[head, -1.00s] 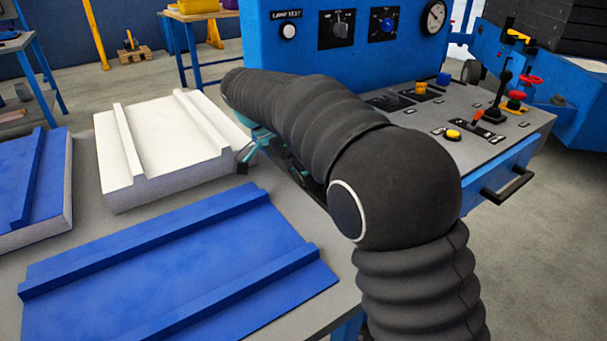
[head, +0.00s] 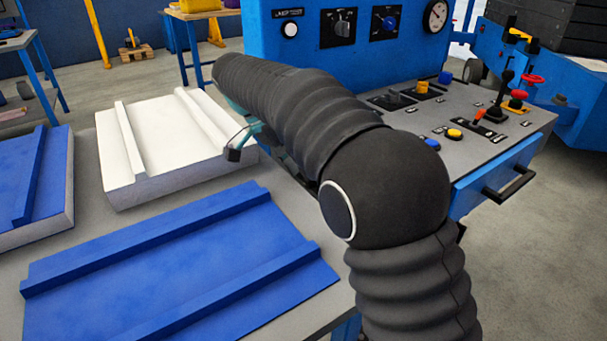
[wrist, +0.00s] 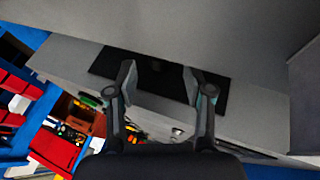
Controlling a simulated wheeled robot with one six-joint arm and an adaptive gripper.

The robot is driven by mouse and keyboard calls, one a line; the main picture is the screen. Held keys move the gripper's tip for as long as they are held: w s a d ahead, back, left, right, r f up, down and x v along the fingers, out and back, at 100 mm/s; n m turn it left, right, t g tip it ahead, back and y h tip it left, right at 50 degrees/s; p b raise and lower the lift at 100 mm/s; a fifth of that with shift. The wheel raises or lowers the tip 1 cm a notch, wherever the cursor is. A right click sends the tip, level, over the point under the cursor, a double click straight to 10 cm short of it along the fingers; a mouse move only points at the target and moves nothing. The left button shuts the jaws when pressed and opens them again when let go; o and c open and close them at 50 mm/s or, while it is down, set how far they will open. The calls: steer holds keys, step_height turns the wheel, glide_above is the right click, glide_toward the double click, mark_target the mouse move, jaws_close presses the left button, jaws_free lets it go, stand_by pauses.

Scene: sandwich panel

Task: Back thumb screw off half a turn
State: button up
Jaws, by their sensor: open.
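My gripper (wrist: 159,82) is open in the wrist view, its two fingers apart with nothing held between them. Beyond the fingertips lies a black plate (wrist: 222,95) on a grey surface. In the head view my arm hides most of the gripper, and one black fingertip (head: 234,154) shows over the edge of the white panel. I cannot pick out the thumb screw in the head view.
A blue console (head: 262,52) with a grey deck (head: 405,122) carries a yellow button (head: 454,134), a blue button (head: 432,144), levers and knobs. A white ribbed panel (head: 165,140) and a blue ribbed panel (head: 180,262) lie at the left. Tools (wrist: 75,132) show at lower left in the wrist view.

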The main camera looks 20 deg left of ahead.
steer(key=shift+v, duration=2.4)
steer(key=shift+f, duration=0.1)
steer(key=s+d+r+t+y+b, duration=0.4)
steer(key=s+d+r+b, duration=0.25)
steer(key=b, duration=0.35)
steer(key=shift+m+t+y, duration=0.3)
steer(key=shift+m+y, duration=0.2)
steer(key=shift+y, duration=0.2)
steer(key=a+b+x, duration=0.1)
steer(key=x, duration=0.3)
steer(key=b+x, duration=0.1)
steer(key=x, duration=0.4)
steer(key=a+x, duration=0.1)
steer(key=x, duration=0.4)
steer(key=shift+a+f+b, duration=0.15)
steer(key=shift+a+b, duration=0.2)
steer(key=shift+b, duration=0.05)
jaws_close()
